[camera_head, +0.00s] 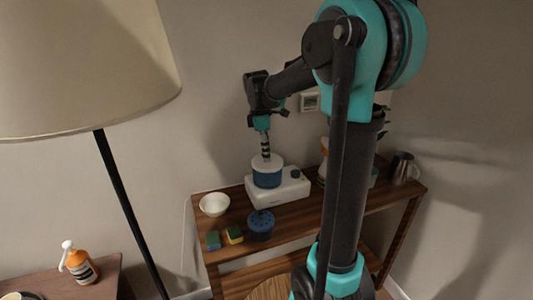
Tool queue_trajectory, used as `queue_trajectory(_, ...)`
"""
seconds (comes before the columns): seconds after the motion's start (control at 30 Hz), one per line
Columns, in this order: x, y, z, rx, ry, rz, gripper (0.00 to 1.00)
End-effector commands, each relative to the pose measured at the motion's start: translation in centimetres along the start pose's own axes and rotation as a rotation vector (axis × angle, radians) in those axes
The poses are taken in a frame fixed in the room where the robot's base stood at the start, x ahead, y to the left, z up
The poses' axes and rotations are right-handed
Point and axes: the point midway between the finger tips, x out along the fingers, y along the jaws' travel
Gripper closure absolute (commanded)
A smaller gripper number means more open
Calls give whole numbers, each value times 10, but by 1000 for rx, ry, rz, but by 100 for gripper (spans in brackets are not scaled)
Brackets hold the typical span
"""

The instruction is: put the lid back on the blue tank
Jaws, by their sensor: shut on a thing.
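The blue tank (267,180) stands upright on a white base unit with a dark knob, on the wooden shelf table. A round white lid (262,162) shows at the tank's top, directly over its opening. My gripper (266,155) points straight down from above and is shut on the lid at its middle. The lid looks level and in line with the tank. I cannot tell whether it is fully seated or slightly above the rim. The fingertips are small in this view, and the inside of the tank is hidden.
The white base unit (291,190) sits on the wooden table (322,204). Nearby are a white bowl (214,204), sponges (234,234), a dark blue round container (260,226) and a metal mug (404,168). A lamp (80,65) and an orange bottle (80,265) are at left.

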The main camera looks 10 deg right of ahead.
Motion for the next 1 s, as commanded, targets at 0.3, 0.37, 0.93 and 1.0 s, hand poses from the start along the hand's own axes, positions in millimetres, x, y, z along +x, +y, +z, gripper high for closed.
queue_trajectory(0.3,0,0,0,0,0,0,62)
queue_trajectory(0.37,0,0,0,0,0,0,59)
queue_trajectory(0.93,0,0,0,0,0,0,39)
queue_trajectory(1.0,0,0,0,0,0,0,39)
